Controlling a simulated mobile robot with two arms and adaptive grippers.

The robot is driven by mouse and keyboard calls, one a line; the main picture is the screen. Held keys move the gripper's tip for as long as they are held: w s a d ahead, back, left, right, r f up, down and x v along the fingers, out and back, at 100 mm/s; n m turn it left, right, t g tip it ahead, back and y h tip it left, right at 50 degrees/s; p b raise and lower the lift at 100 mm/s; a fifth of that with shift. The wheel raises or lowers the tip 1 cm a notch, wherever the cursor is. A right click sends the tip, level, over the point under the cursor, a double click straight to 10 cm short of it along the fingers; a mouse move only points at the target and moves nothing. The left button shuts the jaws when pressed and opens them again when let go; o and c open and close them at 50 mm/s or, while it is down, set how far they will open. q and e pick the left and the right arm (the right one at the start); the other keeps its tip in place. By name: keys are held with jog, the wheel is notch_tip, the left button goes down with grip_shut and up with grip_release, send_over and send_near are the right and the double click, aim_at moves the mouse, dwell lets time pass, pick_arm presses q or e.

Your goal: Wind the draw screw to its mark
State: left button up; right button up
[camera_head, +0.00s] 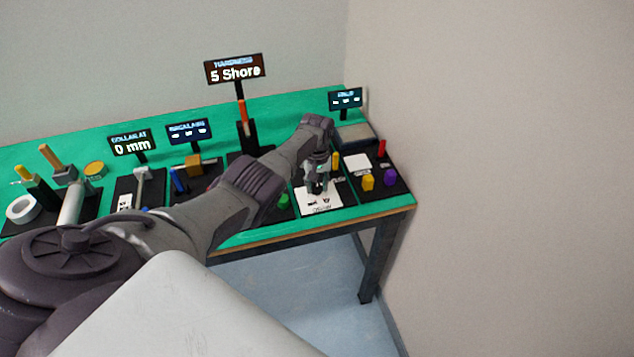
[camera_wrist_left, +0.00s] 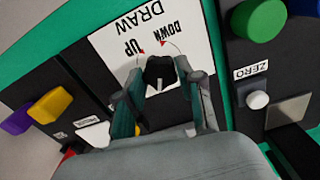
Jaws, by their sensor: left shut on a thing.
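The draw screw's black knob (camera_wrist_left: 160,68) sits on a white plate (camera_wrist_left: 112,40) printed DRAW, UP and DOWN, with red arrowheads on an arc. A pale pointer line shows on the knob's near side. My left gripper (camera_wrist_left: 160,98) is shut on the knob, one finger on each side. In the head view my left gripper (camera_head: 318,188) reaches down over the white plate (camera_head: 330,203), and the knob is hidden by the fingers. My right gripper is not in view.
Yellow (camera_head: 368,181) and purple (camera_head: 390,176) knobs stand right of the plate. A green knob (camera_wrist_left: 258,18) and a ZERO button (camera_wrist_left: 257,100) are on the other side. A sign reads "5 Shore" (camera_head: 235,71); another reads "0 mm" (camera_head: 132,144). A wall borders the table's right.

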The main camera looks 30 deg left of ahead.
pick_arm(q)
jog(key=n, duration=0.6)
jog(key=shift+w+a+r+n+p, duration=0.1)
jog(key=shift+r+n+p, duration=0.1)
jog(key=shift+n+p, duration=0.15)
jog(key=n, duration=0.3)
jog(key=shift+n, duration=0.25)
jog(key=n, duration=0.3)
jog(key=shift+n, duration=0.3)
jog(key=n, duration=0.4)
jog(key=shift+n, duration=0.3)
jog(key=n, duration=0.3)
jog(key=shift+n, duration=0.3)
jog(key=n, duration=0.3)
jog(key=shift+n, duration=0.3)
jog(key=shift+f+n, duration=0.15)
jog(key=shift+n, duration=0.85)
jog(key=shift+n+b, duration=0.4)
jog(key=shift+b, duration=0.2)
jog(key=n+b, duration=0.6)
jog(key=b, duration=1.5)
jog(key=shift+f+n, duration=0.15)
jog(key=shift+n, duration=0.15)
jog(key=shift+r+b, duration=0.2)
jog(key=shift+b, duration=0.55)
jog(key=shift+r, duration=0.1)
